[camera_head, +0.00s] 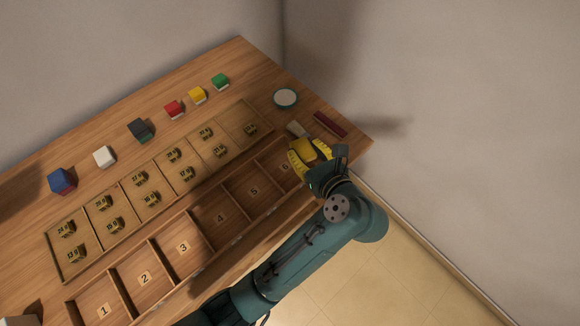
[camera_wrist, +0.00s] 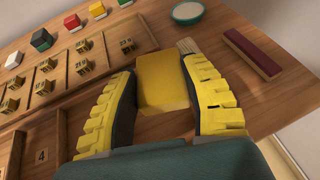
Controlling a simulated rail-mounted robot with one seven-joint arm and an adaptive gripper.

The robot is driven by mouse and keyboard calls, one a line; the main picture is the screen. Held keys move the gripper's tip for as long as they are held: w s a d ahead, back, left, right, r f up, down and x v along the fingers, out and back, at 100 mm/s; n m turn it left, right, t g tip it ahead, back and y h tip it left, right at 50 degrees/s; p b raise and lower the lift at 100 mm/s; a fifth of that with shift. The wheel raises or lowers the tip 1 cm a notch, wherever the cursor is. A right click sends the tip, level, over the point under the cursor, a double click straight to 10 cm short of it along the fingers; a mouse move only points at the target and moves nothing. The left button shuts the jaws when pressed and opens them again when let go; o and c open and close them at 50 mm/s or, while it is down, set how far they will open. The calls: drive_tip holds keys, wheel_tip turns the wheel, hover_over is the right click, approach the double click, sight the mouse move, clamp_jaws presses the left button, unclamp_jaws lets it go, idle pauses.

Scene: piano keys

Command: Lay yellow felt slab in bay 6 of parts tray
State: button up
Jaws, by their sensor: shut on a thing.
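My gripper (camera_head: 309,152) is shut on the yellow felt slab (camera_wrist: 162,82), which sits between its two yellow-ribbed fingers. The slab also shows in the head view (camera_head: 303,147), partly covered by the fingers. The long wooden parts tray (camera_head: 193,211) has a row of bays numbered 1 to 6. Bay 6 (camera_head: 284,168) is at its right end, partly hidden by my gripper. The gripper and slab appear over or just beyond that end; the slab's exact height is unclear. The visible parts of the bays look empty.
A second divided tray (camera_head: 158,172) with several small brass-coloured numbered pieces lies behind the parts tray. Several coloured blocks, such as a red one (camera_head: 174,109), line the back. A round dish (camera_head: 285,98), a dark red bar (camera_head: 330,124) and a pale brush-like piece (camera_wrist: 187,46) lie near the gripper.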

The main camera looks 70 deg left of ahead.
drive_tip(key=s+a+n+g+h+b, duration=0.1)
drive_tip(key=s+a+n+g, duration=0.1)
drive_tip(key=s+n+g, duration=0.15)
drive_tip(key=shift+m, duration=0.25)
drive_tip(key=f+b, duration=0.1)
drive_tip(key=f, duration=0.2)
drive_tip(key=f+b, duration=0.2)
drive_tip(key=f, duration=0.1)
drive_tip(key=f+b, duration=0.1)
drive_tip(key=f, duration=0.2)
drive_tip(key=shift+s+b, duration=0.25)
drive_tip(key=shift+b, duration=0.15)
drive_tip(key=shift+r, duration=0.15)
drive_tip(key=shift+p, duration=0.3)
drive_tip(key=o, duration=0.5)
